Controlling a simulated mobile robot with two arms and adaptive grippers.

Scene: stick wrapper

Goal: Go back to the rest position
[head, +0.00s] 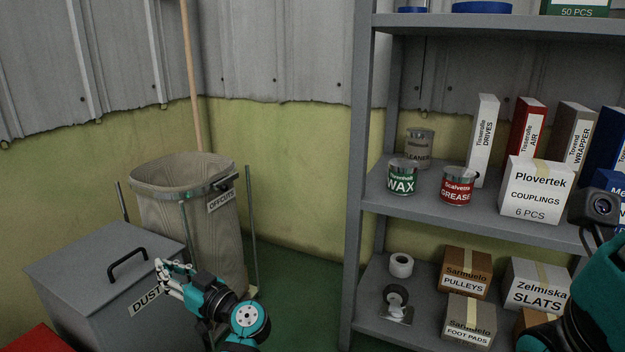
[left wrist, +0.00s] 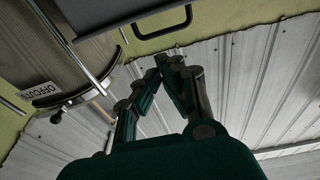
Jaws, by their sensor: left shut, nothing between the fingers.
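My left gripper (head: 165,277) is in front of the grey DUST bin (head: 75,262) in the head view, at the end of its teal and black arm. Its fingers also show in the left wrist view (left wrist: 168,62), tips together and with nothing between them. In the head view, part of my right arm (head: 585,295) stands at the right edge, in front of the shelf. My right gripper cannot be made out.
An OFFCUTS bag (head: 190,225) in a metal stand is behind the left gripper, with a wooden pole (head: 192,80) rising from it. A grey shelf (head: 425,200) with tins, boxes and binders fills the right side. Green floor (head: 300,275) is clear between them.

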